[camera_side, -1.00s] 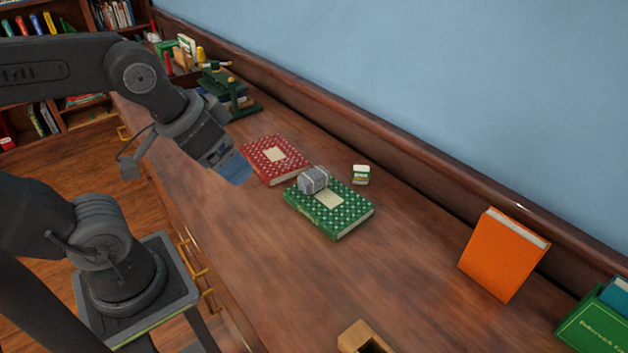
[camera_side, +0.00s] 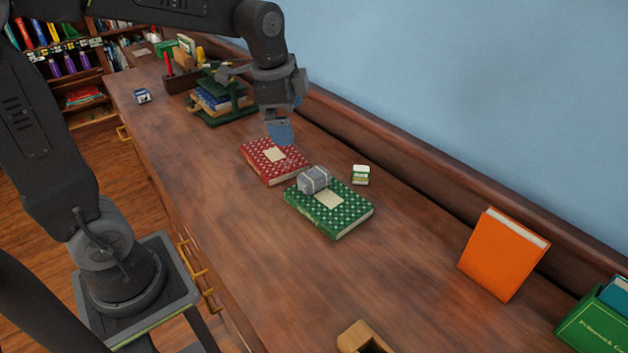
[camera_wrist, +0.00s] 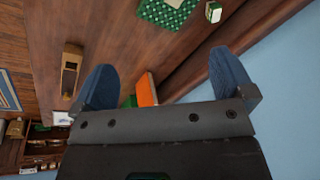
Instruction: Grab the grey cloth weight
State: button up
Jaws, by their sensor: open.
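The grey cloth weight (camera_side: 313,180) is a small boxy bundle with a pale band. It lies on the upper left corner of the green dotted book (camera_side: 330,209) in the side view. My gripper (camera_side: 280,132) is above the red dotted book (camera_side: 274,160), up and to the left of the weight and apart from it. In the wrist view, my gripper's two blue fingers (camera_wrist: 165,80) are wide apart with nothing between them in their grasp. The weight does not show in the wrist view, where part of the green book (camera_wrist: 168,12) is at the top edge.
A small white and green box (camera_side: 361,175) stands near the back ledge, right of the weight. An orange book (camera_side: 503,254) stands upright further right. A wooden holder (camera_side: 362,338) is at the front. The desk's middle is clear.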

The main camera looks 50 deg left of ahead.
jog(key=w+a+f+m+g, duration=0.2)
jog(key=w+a+f+m, duration=0.35)
jog(key=w, duration=0.35)
jog(key=m, duration=0.3)
send_over(314, 173)
notch_tip(314, 173, down, 6)
jog(key=shift+m+g, duration=0.25)
jog(key=shift+g, duration=0.15)
notch_tip(314, 173, down, 9)
jog(key=shift+a+r, duration=0.15)
jog(key=shift+d+f, duration=0.15)
jog(key=shift+f, duration=1.25)
jog(key=shift+d+f, duration=0.1)
jog(key=shift+f, duration=1.25)
jog(key=shift+r, duration=0.1)
jog(key=c, duration=1.1)
